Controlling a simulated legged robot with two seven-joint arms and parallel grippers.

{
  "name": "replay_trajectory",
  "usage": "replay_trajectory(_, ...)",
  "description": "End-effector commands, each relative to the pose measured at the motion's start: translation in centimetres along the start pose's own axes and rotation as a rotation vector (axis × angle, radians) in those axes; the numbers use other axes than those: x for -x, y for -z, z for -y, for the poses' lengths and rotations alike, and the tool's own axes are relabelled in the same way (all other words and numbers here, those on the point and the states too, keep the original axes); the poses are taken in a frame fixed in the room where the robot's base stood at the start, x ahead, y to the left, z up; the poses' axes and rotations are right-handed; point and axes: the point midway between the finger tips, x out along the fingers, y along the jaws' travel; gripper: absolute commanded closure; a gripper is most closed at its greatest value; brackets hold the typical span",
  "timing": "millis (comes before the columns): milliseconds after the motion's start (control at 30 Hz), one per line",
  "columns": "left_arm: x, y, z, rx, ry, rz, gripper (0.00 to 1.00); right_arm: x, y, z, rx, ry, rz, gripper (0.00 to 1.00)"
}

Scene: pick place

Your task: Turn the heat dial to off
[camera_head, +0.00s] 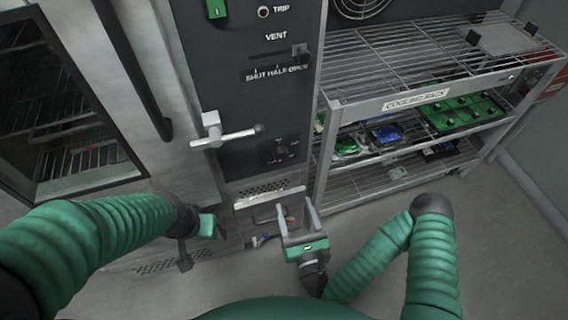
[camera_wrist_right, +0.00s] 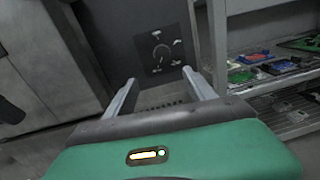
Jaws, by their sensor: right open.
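The heat dial (camera_head: 279,152) is a small dark knob on a square plate, low on the dark control panel (camera_head: 262,105). Pale labels surround it, too small to read. It also shows in the right wrist view (camera_wrist_right: 161,52), beyond and slightly above my fingertips; its pointer setting is unclear. My right gripper (camera_head: 296,206) is open and empty, below the dial in the head view and apart from it. Both fingers show in the right wrist view (camera_wrist_right: 160,78), pointing toward the panel. My left gripper (camera_head: 207,225) is at lower left, its fingers not clear.
A handle lever (camera_head: 226,137) juts out left of the dial. The vent slider (camera_head: 300,52) is above. An oven door with a window (camera_head: 70,110) is at left. A wire cooling rack (camera_head: 415,95) with green and blue boards stands close on the right. Floor is clear at lower right.

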Motion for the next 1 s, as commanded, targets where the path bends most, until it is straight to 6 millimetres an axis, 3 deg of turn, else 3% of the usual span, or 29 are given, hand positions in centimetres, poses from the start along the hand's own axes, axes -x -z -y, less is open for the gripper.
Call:
replay_trajectory(167,0.2,0.1,0.0,0.0,0.0,0.0,0.64,-1.8,-0.3,0.6,-0.022,0.015,0.013,0.37)
replay_trajectory(700,0.2,0.1,0.0,0.0,0.0,0.0,0.64,-14.9,-0.2,0.8,-0.018,0.012,0.009,0.37)
replay_trajectory(833,0.2,0.1,0.0,0.0,0.0,0.0,0.64,-16.3,-0.2,0.8,-0.02,0.012,0.007,0.37)
replay_trajectory(1000,0.2,0.1,0.0,0.0,0.0,0.0,0.64,-16.7,-0.2,0.8,-0.02,0.011,0.005,0.37)
